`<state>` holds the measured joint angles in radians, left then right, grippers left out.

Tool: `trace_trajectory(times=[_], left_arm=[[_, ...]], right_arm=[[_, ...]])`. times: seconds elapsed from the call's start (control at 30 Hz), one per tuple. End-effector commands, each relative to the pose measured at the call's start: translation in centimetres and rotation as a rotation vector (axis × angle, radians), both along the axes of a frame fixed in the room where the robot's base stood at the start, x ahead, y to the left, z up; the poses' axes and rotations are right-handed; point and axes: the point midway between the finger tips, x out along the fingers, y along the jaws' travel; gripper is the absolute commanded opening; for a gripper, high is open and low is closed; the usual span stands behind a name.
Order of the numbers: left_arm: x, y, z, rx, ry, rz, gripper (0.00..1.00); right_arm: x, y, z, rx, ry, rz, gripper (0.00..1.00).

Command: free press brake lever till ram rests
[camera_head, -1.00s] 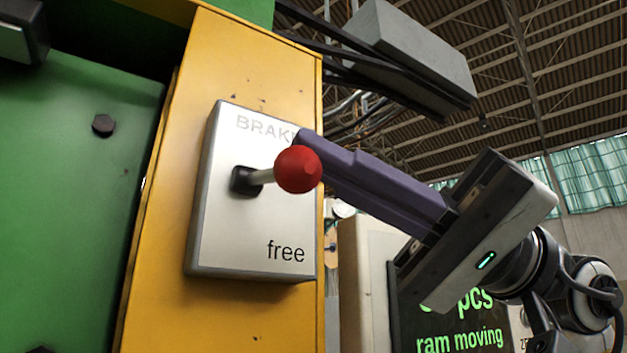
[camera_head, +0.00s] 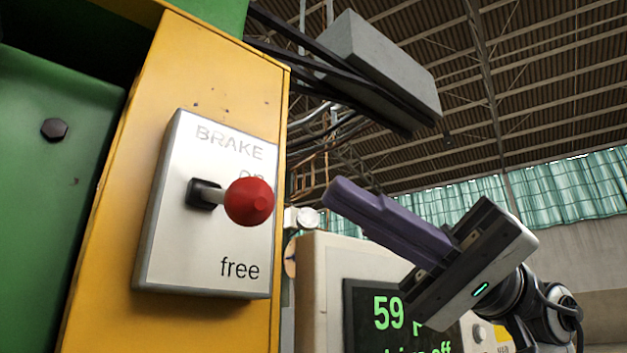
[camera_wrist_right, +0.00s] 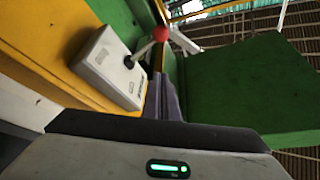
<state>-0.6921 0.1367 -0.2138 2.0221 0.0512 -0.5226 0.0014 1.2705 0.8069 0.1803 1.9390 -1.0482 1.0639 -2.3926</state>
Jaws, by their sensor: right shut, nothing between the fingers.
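The brake lever has a red ball knob (camera_head: 249,201) on a short grey stem. It comes out of a white plate (camera_head: 185,260) marked BRAKE, with "free" at the bottom and a word partly hidden by the knob above. The stem points out roughly level, slightly down. In the right wrist view the knob (camera_wrist_right: 161,33) and plate (camera_wrist_right: 105,68) also show. My right gripper (camera_head: 335,195) has its purple fingers shut with nothing between them. It is to the right of the knob, apart from it. My left gripper is not in view. The ram itself cannot be made out.
The plate is on a yellow press column (camera_head: 110,240) beside a green panel (camera_head: 45,170). A display (camera_head: 395,315) at lower right reads 59 and is partly covered by my right gripper. A grey box (camera_head: 380,65) with dark bars hangs above.

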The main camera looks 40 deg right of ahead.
Motion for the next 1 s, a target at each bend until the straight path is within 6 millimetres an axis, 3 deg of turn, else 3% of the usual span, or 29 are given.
trace_trajectory(times=[0.23, 1.0], left_arm=[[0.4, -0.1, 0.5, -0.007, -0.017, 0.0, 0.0], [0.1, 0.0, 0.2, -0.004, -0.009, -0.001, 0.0]], right_arm=[[-0.1, -1.9, -1.0, -0.001, 0.001, -0.002, 0.0], [-0.2, -2.0, -0.9, -0.001, 0.0, -0.001, 0.0]])
